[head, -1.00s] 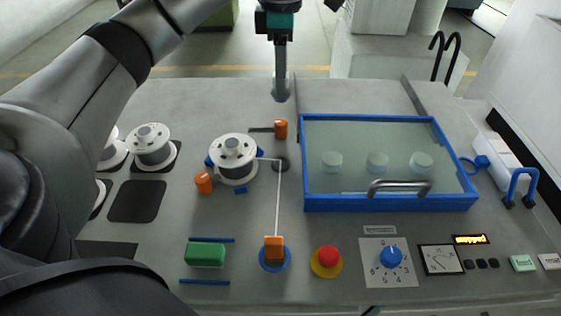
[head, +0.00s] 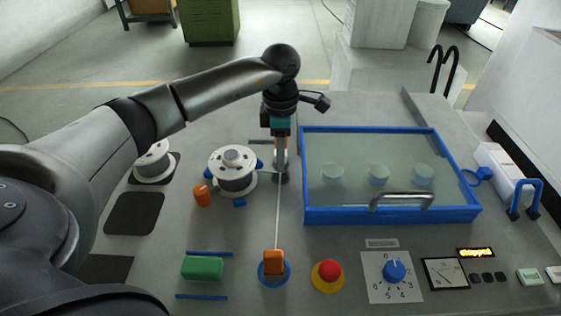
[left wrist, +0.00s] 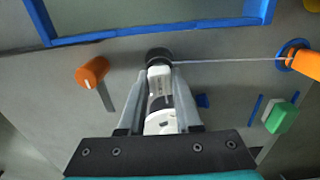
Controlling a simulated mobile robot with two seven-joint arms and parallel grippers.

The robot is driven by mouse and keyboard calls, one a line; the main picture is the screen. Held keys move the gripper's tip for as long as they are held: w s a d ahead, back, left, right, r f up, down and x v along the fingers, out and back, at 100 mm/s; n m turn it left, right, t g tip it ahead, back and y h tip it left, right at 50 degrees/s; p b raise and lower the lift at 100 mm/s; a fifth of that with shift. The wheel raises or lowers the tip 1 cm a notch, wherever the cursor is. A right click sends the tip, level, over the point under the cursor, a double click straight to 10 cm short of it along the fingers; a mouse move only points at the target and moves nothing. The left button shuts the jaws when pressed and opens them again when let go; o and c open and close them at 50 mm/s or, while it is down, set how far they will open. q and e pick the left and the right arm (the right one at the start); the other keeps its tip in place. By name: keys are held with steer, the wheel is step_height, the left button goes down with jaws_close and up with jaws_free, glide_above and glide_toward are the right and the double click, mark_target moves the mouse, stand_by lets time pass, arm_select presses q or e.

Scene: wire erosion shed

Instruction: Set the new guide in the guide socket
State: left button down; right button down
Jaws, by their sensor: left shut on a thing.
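My left gripper (head: 280,165) points down over the bench, just left of the blue-framed window. It also shows in the left wrist view (left wrist: 160,78), with its fingers closed around a small pale piece (left wrist: 158,74), apparently the new guide. The fingers hide most of it. A dark round fitting (head: 281,179), which looks like the guide socket, lies right at the fingertips, and it shows in the left wrist view (left wrist: 158,54). I cannot tell whether the piece touches it. A thin wire (head: 278,220) runs from there to an orange piece (head: 274,261) in a blue ring. My right gripper is out of view.
A white spool (head: 233,170) with blue pads stands close left of the gripper. An orange peg (head: 202,195) is beside it. A green block (head: 202,268) lies between blue bars.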

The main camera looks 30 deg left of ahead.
arm_select(q)
steer(key=shift+f, duration=1.55)
steer(key=shift+f, duration=0.1)
steer(key=c, duration=0.6)
jaws_free()
step_height(320, 180, up, 12)
steer(key=shift+r, duration=0.15)
